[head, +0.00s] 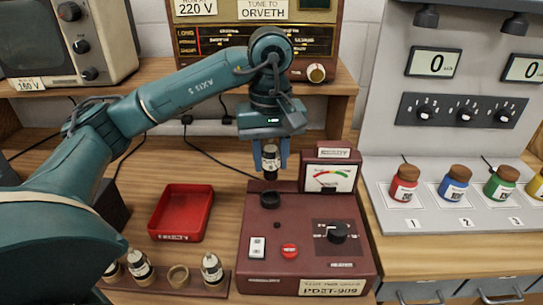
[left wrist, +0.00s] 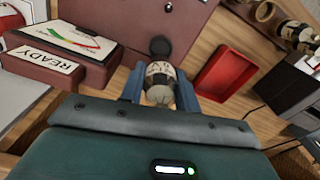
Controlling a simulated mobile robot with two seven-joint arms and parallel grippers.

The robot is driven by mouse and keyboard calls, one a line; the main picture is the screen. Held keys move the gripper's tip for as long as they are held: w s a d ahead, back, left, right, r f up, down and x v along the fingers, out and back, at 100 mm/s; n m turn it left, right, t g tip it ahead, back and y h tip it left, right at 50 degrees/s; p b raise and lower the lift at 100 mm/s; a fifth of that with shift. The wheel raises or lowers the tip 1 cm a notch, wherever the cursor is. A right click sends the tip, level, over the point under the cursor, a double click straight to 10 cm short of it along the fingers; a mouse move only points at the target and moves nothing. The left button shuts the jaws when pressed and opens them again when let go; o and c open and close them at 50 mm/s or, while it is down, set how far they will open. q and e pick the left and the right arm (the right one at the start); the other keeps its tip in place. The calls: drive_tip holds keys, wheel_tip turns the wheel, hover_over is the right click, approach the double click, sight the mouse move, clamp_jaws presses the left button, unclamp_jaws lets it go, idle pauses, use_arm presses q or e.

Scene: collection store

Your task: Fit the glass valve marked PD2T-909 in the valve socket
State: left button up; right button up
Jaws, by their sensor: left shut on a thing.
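My left gripper (head: 270,160) is shut on a glass valve (head: 270,165) with a dark base and a pale label too small to read. It holds the valve upright just above the round black valve socket (head: 270,199) on the maroon tester (head: 306,245). A small gap seems to show between valve and socket. The tester's front plate (head: 331,288) reads PD2T-909. In the left wrist view the valve (left wrist: 160,80) sits between the blue fingers, with the black socket (left wrist: 160,47) beyond it. My right gripper is not in view.
A wooden rack (head: 178,277) at front left holds several valves and one empty ring. A red tray (head: 181,212) lies left of the tester. The tester's meter box (head: 330,178) stands close right of the gripper. Coloured jars (head: 404,183) stand on the grey bench at right.

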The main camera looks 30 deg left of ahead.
sight(270, 179)
use_arm(q)
drive_tip(key=shift+s+f+b, duration=0.15)
drive_tip(key=shift+f+b, duration=0.3)
drive_tip(key=shift+f, duration=0.4)
drive_tip(key=shift+f+b, duration=0.65)
drive_tip(key=shift+f, duration=0.3)
drive_tip(key=shift+f+b, duration=0.55)
drive_tip(key=shift+f, duration=0.35)
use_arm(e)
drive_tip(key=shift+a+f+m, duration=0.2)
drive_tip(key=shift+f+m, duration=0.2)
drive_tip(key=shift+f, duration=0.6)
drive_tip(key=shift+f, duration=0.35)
use_arm(q)
drive_tip(key=shift+f+b, duration=0.7)
drive_tip(key=shift+b, duration=0.2)
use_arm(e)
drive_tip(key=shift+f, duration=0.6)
use_arm(q)
drive_tip(key=o, duration=0.7)
drive_tip(key=shift+r, duration=0.1)
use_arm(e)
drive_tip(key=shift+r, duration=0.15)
